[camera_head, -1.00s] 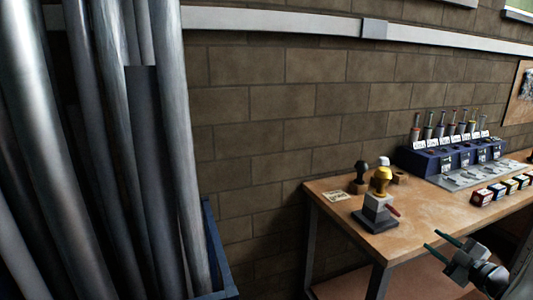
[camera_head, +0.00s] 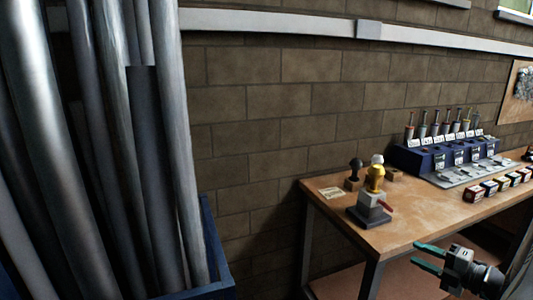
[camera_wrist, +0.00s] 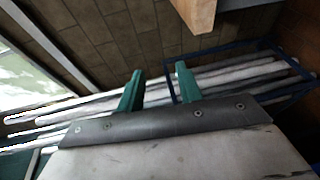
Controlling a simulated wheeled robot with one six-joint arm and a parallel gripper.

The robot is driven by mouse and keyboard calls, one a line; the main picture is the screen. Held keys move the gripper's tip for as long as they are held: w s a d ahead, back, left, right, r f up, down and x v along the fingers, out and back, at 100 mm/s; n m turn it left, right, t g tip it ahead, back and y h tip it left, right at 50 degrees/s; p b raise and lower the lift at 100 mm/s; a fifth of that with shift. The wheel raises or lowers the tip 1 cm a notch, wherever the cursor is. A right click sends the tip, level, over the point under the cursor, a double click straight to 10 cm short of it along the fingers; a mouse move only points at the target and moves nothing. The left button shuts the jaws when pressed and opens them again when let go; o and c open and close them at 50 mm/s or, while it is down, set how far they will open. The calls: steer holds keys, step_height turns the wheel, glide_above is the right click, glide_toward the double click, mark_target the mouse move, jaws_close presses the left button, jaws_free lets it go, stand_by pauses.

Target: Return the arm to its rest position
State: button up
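My gripper (camera_head: 421,257) shows at the lower right of the head view, in front of the workbench's near edge. Its two green fingers are apart with nothing between them. In the wrist view the green fingers (camera_wrist: 158,92) are also spread and empty, with bare wall and long pipes beyond them. My forearm runs out of the head view at the lower right corner.
A wooden workbench (camera_head: 420,215) holds a grey stand with a yellow-topped piece (camera_head: 375,190), a blue rack (camera_head: 450,152) and several small boxes (camera_head: 495,187). Long metal pipes (camera_head: 165,150) stand in a blue frame (camera_head: 212,245) at left. The bench corner (camera_wrist: 197,15) shows in the wrist view.

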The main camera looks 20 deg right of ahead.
steer(key=s+a+r+n+g+y, duration=0.25)
steer(key=a+n+g, duration=0.35)
steer(key=a+n, duration=0.5)
steer(key=s+a+r+n+g+y, duration=0.25)
steer(key=a+n+g, duration=0.4)
steer(key=n, duration=0.85)
steer(key=s+a+r+n+h, duration=0.4)
steer(key=a+r+n+h, duration=0.1)
steer(key=n, duration=0.6)
steer(key=s+a+r+n+g+h, duration=0.1)
steer(key=s+a+r+n+h, duration=0.3)
steer(key=n, duration=0.8)
step_height(320, 180, up, 3)
steer(key=shift+a+r+n+h, duration=0.1)
steer(key=shift+a+n+h, duration=0.2)
steer(key=shift+a+h, duration=0.7)
steer(key=shift+s+g, duration=0.1)
steer(key=shift+g, duration=0.15)
